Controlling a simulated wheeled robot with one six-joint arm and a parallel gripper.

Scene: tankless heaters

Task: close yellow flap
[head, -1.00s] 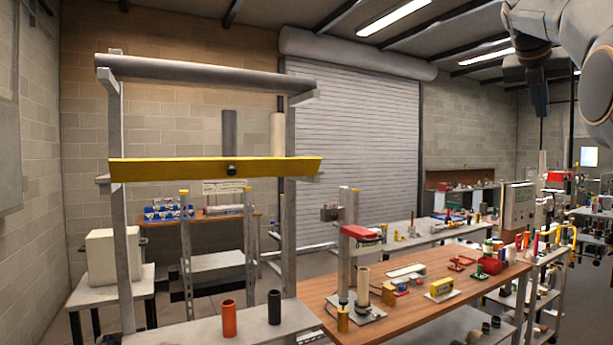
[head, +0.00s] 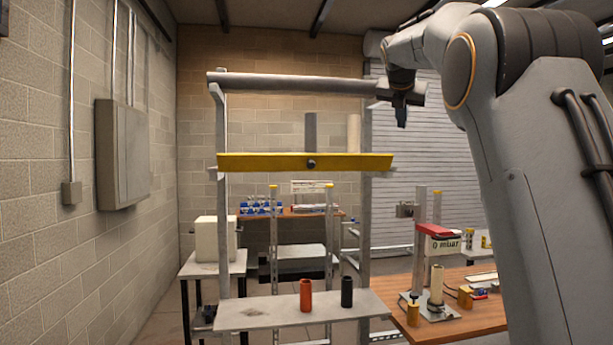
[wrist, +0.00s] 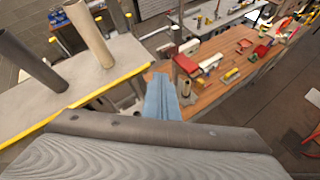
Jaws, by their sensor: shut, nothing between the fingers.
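The yellow flap (head: 270,162) shows in the head view as a long yellow strip across the metal frame, with a dark round knob (head: 311,164) at its middle. In the wrist view the yellow edge (wrist: 96,96) runs slantwise along a grey surface at the left. My gripper (head: 401,119) is shut and empty, pointing down near the frame's upper right corner, above and right of the flap's right end and apart from it in the picture. In the wrist view its bluish fingers (wrist: 162,84) lie right of the yellow edge.
A grey roller (head: 290,83) spans the frame above the flap. A dark tube (head: 310,132) and a beige tube (head: 353,133) stand behind the flap. An orange cylinder (head: 305,295) and a black cylinder (head: 347,291) stand on the lower shelf. A wooden table (head: 468,325) with equipment is at right.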

